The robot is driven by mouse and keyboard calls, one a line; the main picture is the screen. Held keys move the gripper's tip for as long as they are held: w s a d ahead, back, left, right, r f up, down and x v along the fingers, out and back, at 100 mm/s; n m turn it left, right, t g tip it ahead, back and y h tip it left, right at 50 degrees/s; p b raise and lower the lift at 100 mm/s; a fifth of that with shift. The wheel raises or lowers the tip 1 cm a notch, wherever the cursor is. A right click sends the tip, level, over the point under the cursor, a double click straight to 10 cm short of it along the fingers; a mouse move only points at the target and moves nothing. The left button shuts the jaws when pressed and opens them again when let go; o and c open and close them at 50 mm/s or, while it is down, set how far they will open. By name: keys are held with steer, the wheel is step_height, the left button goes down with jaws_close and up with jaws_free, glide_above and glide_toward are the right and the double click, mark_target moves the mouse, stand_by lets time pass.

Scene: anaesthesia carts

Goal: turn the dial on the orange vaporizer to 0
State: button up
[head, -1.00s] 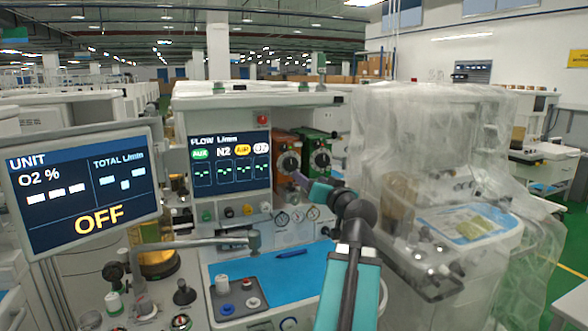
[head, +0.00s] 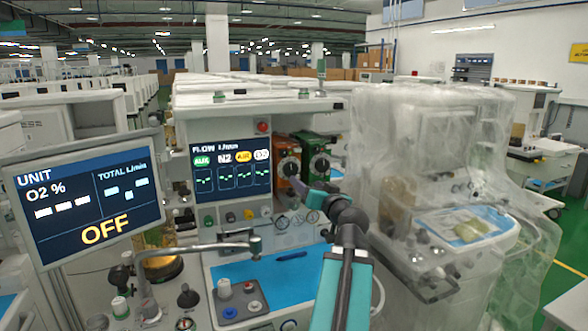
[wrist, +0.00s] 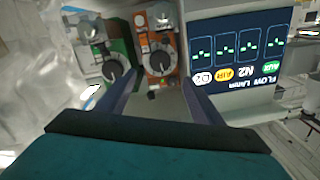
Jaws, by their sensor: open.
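The orange vaporizer (head: 283,184) stands right of the flow screen, and its dark round dial (head: 289,167) faces me. In the wrist view the scene is upside down. There the orange vaporizer (wrist: 152,80) and its dial (wrist: 160,62) show ahead, between the two fingers. My gripper (wrist: 160,80) is open, with nothing between its fingers. In the head view my gripper (head: 297,186) is just below and right of the dial, partly covering the vaporizer's lower part. I cannot tell whether the fingers touch it. The dial's number marks are too small to read.
A green vaporizer (head: 318,148) with its own dial stands close on the right; it shows in the wrist view (wrist: 117,48) at left. The flow screen (head: 231,165) is left. A blue work surface (head: 270,280) lies below. A plastic-draped cart (head: 440,130) stands right of my arm.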

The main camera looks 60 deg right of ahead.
mark_target(292, 171)
steer(key=shift+w+d+r+p, duration=0.15)
steer(key=shift+w+p, duration=0.1)
steer(key=shift+p, duration=0.55)
steer(key=shift+f+p+x, duration=0.2)
steer(key=shift+p+x, duration=2.7)
steer(key=shift+x, duration=2.65)
steer(key=c, duration=1.1)
